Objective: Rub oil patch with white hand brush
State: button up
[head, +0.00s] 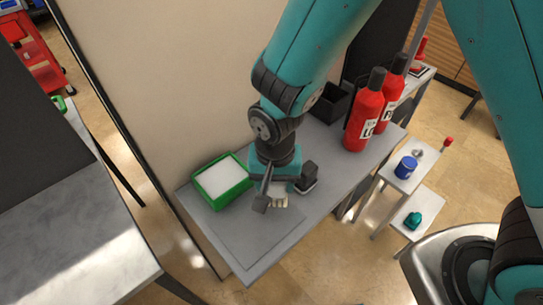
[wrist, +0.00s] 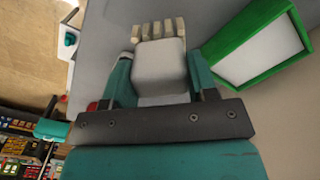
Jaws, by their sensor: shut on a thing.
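My gripper (head: 281,187) is over the front part of the grey table (head: 335,185), right of the green tray. In the wrist view, my gripper (wrist: 160,82) has its two teal fingers on either side of the white hand brush (wrist: 160,65) and is shut on it. The brush's pale bristle tufts point away from the gripper. In the head view, a little of the brush (head: 279,201) shows below my gripper, low over the table; I cannot tell whether it touches. No oil patch can be made out; a flat grey sheet (head: 262,238) lies on the table's near end.
A green tray (head: 233,201) with a white filling stands left of my gripper, close by. Red bottles (head: 364,118) and a black bin (head: 331,104) stand at the table's far end. Small side tables (head: 402,178) are to the right. A wall panel (head: 160,90) borders the left.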

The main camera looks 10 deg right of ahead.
jog(key=shift+r+p, duration=1.75)
jog(key=shift+r, duration=0.65)
